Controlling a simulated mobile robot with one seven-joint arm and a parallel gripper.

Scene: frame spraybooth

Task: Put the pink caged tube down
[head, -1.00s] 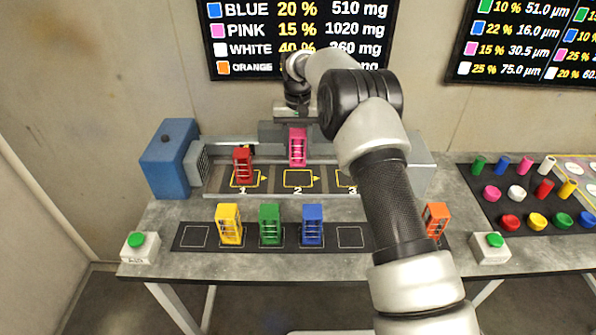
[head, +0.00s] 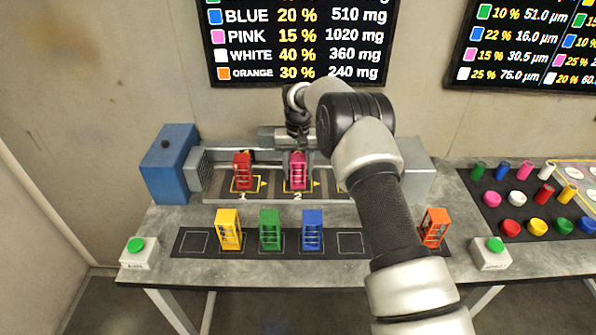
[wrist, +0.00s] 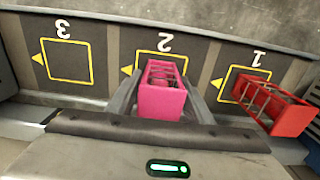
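The pink caged tube (head: 297,171) is upright at the square marked 2 in the head view. In the wrist view the pink caged tube (wrist: 163,101) is between the two fingers of my gripper (wrist: 162,88), which lie close along its sides and look shut on it. In the head view its base appears down at the square, though I cannot tell whether it bears its weight there. My gripper (head: 298,152) is behind and above the tube there, partly hidden by it.
A red caged tube (head: 243,171) stands on square 1 to the left; it also shows in the wrist view (wrist: 272,106). Square 3 (wrist: 67,58) is empty. Yellow (head: 228,228), green (head: 269,228) and blue (head: 312,228) caged tubes stand on the front strip, an orange one (head: 434,227) farther right.

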